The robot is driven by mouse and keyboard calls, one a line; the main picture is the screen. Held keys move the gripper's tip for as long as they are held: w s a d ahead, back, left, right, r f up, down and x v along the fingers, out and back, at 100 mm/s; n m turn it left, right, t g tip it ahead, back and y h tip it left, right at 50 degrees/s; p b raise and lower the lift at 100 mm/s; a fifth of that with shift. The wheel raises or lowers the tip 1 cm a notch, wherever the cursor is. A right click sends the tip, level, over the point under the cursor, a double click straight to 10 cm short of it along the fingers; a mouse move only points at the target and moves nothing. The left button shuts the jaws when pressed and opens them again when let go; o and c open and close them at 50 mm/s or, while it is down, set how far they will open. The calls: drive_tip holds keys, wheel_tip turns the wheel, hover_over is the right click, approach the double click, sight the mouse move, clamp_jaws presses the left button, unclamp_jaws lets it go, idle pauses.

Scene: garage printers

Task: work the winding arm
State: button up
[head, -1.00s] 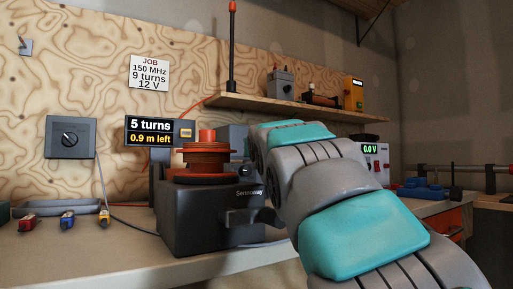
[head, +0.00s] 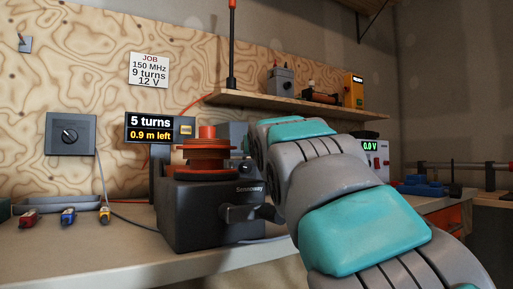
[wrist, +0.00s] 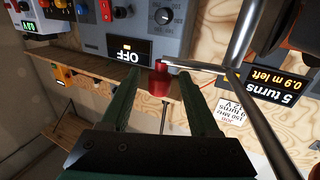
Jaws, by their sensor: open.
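The winder (head: 205,212) is a dark box on the bench in the head view, with an orange-red spool (head: 206,160) on top. A dark bracket (head: 240,212) sticks out from its front right. In the wrist view, which is upside down, a red cylinder (wrist: 159,83) sits at the end of a thin metal rod (wrist: 195,67), apparently the winding arm's handle. My gripper (wrist: 153,89) is open, with the red cylinder in line between its dark green fingertips. Contact cannot be told. In the head view my arm hides the gripper and handle.
The display (head: 151,129) reads 5 turns, 0.9 m left. The job card (head: 150,70) reads 150 MHz, 9 turns, 12 V. A supply (head: 373,158) shows 0.0 V. A grey unit (wrist: 160,25) reads OFF. A wooden shelf (head: 285,106) hangs above.

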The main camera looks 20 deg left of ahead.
drive_tip(key=v, duration=0.7)
drive_tip(key=shift+s+d, duration=0.15)
drive_tip(key=shift+s, duration=0.1)
